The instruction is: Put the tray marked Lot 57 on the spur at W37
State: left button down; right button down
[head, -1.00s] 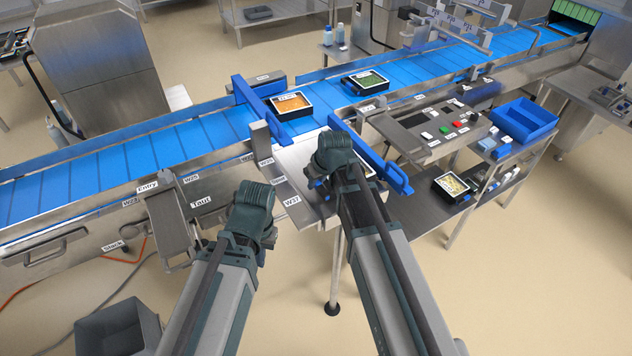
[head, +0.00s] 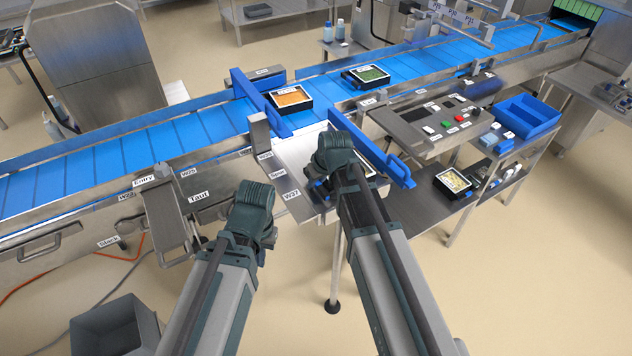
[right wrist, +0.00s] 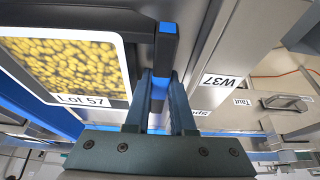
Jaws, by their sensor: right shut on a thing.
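The tray marked Lot 57 (right wrist: 75,62), black-rimmed with yellow contents, fills the upper left of the right wrist view. In the head view only a corner of this tray (head: 369,169) shows beside my right gripper (head: 325,180). My right gripper, also in the right wrist view (right wrist: 160,95), is shut on the dark edge piece of the tray. The W37 label (head: 291,194) is on the front edge of the pale spur (head: 296,157), left of the right gripper. My left gripper (head: 252,200) is left of that label; its jaws cannot be made out.
Trays with orange (head: 292,98) and green (head: 369,76) contents are on the blue belt (head: 215,118). Blue guide bars (head: 385,160) flank the spur. A grey bin (head: 110,325) is on the floor.

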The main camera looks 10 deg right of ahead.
dwell(0.4)
jog(key=c, duration=0.7)
grip_release()
jog(key=c, duration=0.3)
jog(key=shift+r, duration=0.1)
notch_tip(320, 180, up, 7)
jog(key=p, duration=0.7)
